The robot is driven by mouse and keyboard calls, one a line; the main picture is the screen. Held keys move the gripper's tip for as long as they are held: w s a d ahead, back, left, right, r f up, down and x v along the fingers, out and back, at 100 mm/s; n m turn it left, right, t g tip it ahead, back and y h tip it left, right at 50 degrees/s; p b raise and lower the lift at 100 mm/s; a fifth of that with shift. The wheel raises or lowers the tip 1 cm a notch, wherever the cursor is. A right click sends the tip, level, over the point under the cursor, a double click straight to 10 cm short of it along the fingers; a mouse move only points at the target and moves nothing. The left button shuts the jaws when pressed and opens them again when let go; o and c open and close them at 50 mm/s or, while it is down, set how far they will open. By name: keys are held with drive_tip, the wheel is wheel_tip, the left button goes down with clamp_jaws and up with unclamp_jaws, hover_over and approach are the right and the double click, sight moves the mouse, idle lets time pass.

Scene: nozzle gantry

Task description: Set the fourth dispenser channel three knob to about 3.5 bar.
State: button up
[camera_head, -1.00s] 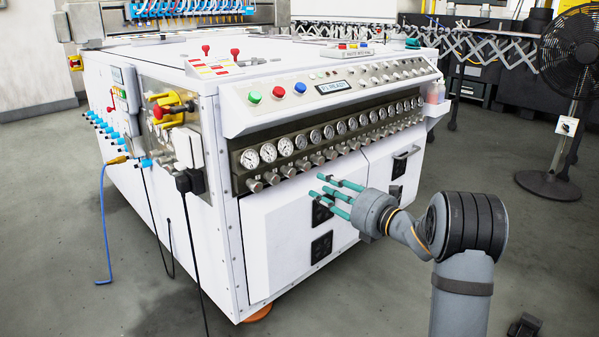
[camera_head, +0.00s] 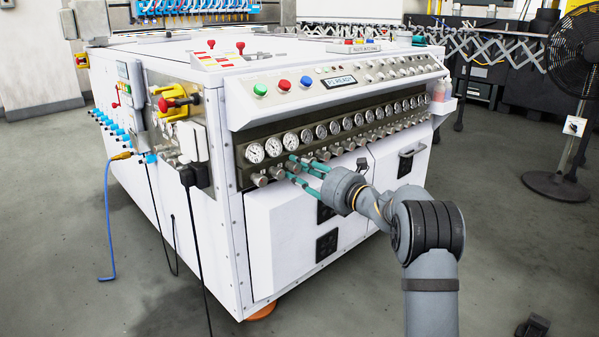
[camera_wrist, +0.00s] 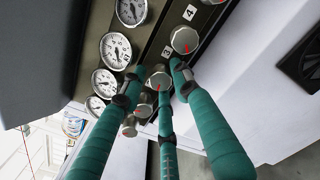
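A row of silver knobs runs under a row of round white gauges on the front panel of the white machine. In the wrist view, a knob (camera_wrist: 158,78) with a red mark sits beside the label 3 (camera_wrist: 166,51). A neighbouring knob (camera_wrist: 184,40) lies toward the label 4 (camera_wrist: 190,12). My gripper (camera_head: 300,168) has three teal fingers, spread open, with tips around the knob by label 3; it also shows in the wrist view (camera_wrist: 156,88). I cannot tell whether the fingers touch the knob. A gauge (camera_wrist: 115,50) is beside it; its reading is too small to tell.
Green, red and blue buttons and a small display (camera_head: 339,81) sit on the sloped panel above the gauges. A fan (camera_head: 575,60) stands at the right.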

drive_tip(key=shift+c, duration=1)
clamp_jaws()
